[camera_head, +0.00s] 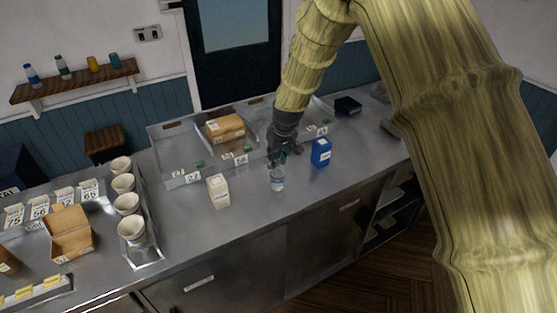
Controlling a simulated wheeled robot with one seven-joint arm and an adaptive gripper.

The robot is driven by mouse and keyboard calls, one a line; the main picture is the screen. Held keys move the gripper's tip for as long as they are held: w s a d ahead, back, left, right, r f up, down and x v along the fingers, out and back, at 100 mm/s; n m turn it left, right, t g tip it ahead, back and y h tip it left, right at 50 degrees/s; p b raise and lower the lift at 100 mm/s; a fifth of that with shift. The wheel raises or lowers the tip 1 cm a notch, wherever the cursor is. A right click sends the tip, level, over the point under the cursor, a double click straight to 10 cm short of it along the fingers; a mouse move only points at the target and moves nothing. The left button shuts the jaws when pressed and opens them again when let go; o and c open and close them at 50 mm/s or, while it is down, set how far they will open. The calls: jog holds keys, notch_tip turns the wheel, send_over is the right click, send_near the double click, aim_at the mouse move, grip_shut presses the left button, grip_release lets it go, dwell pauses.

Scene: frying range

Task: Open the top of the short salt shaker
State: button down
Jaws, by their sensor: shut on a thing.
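A short clear shaker (277,181) with a pale band stands upright on the steel counter (240,225), near its front edge. My gripper (279,160) reaches down from above and is shut at the top of this shaker. The dark fingers hide most of the shaker's top, so I cannot tell whether the lid is open. A white carton (218,191) stands to the left of the shaker. A blue box (321,153) stands to its right and a little further back.
A divided steel tray (185,181) with number tags and a brown box (222,128) lies behind. A wooden shelf (75,82) holds several small bottles. The counter front between carton and edge is clear.

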jog(key=w+g, duration=0.1)
jog(key=w+a+g+h, duration=0.1)
jog(key=shift+g, duration=0.3)
jog(key=shift+w+a+g+h, duration=0.4)
jog(key=shift+w+g+h, duration=0.25)
jog(key=shift+g, duration=0.35)
jog(key=shift+s+f, duration=0.1)
jog(key=c, duration=1.5)
grip_release()
jog(key=shift+o, duration=0.7)
